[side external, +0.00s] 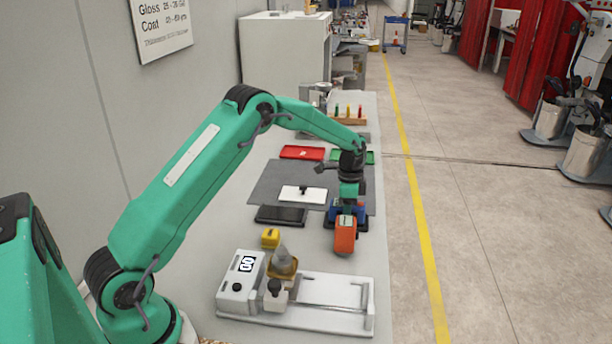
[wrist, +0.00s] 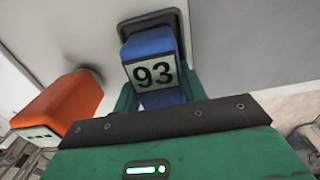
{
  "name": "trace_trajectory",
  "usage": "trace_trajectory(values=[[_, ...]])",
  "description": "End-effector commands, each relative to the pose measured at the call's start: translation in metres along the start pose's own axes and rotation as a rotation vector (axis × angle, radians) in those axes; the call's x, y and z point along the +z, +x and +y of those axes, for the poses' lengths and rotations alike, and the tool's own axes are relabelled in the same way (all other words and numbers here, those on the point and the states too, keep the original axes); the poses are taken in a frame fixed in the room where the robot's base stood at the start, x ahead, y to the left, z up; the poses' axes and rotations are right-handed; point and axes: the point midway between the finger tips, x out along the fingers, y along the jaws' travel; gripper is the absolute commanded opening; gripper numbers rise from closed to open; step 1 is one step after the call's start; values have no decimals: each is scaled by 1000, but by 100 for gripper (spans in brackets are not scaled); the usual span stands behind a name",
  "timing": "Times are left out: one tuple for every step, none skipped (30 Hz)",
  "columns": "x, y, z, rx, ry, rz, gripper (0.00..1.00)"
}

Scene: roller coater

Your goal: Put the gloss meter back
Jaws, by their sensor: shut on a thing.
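The blue gloss meter (wrist: 150,48), its display reading 93, sits between the green fingers of my gripper (wrist: 157,98) in the wrist view. My gripper is shut on it. A dark tray (wrist: 125,27) shows around its far end; I cannot tell whether the meter touches it. In the side view my gripper (side external: 349,200) points down at the right of the bench, and the blue meter (side external: 334,209) shows partly behind it. An orange block-shaped device (side external: 345,236) stands close in front; it also shows at the left of the wrist view (wrist: 62,100).
A white panel (side external: 315,196) with a black knob lies on a grey mat (side external: 268,180), behind a black pad (side external: 280,216). The white coater (side external: 340,318) and a yellow block (side external: 270,238) are nearer. Red (side external: 302,152) and green (side external: 369,157) trays lie farther back.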

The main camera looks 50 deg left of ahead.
Motion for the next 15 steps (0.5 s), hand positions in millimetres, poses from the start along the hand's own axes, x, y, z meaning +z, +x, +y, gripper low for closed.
trace_trajectory(values=[[0,-1,0,-2,0,1,4],[0,-1,0,-2,0,1,4],[0,-1,0,-2,0,1,4],[0,-1,0,-2,0,1,4],[0,-1,0,-1,0,1,4],[0,0,0,-1,0,1,4],[0,1,0,-1,0,1,4],[0,2,0,-1,0,1,4],[0,2,0,-1,0,1,4],[0,3,0,0,0,0,46],[0,3,0,0,0,0,51],[0,3,0,0,0,0,59],[0,3,0,0,0,0,63],[0,3,0,0,0,0,63],[0,3,0,0,0,0,63]])
